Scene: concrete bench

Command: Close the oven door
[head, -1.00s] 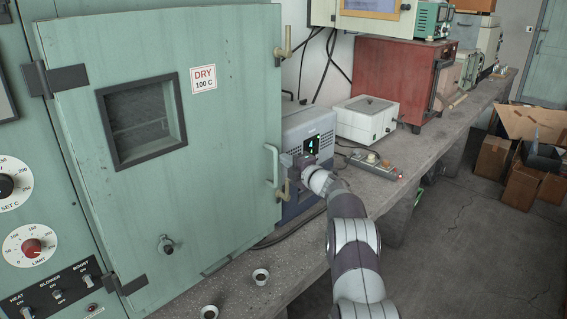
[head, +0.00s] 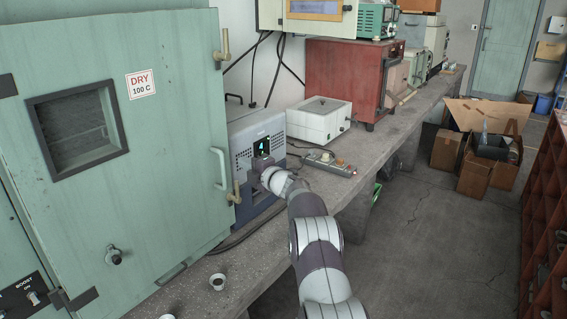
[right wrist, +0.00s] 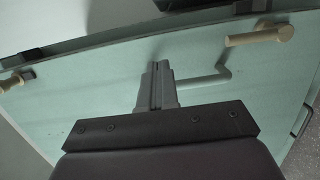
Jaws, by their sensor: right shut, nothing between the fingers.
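The oven door (head: 165,150) is pale green, with a dark-framed window, a "DRY 100 C" label and a knob. It fills the left of the head view, hinged at its left. No oven interior shows, and I cannot tell whether a gap remains. A pale bar handle (head: 222,168) is near its right edge. My right gripper (head: 256,166) is just right of the handle. In the right wrist view the fingers (right wrist: 157,70) are shut and empty in front of the door face (right wrist: 100,95), beside the handle (right wrist: 208,79). Contact is unclear. My left gripper is out of view.
Brass latch pieces (head: 224,43) stand at the door's right edge. A blue-grey instrument (head: 243,133) is right behind my right gripper.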

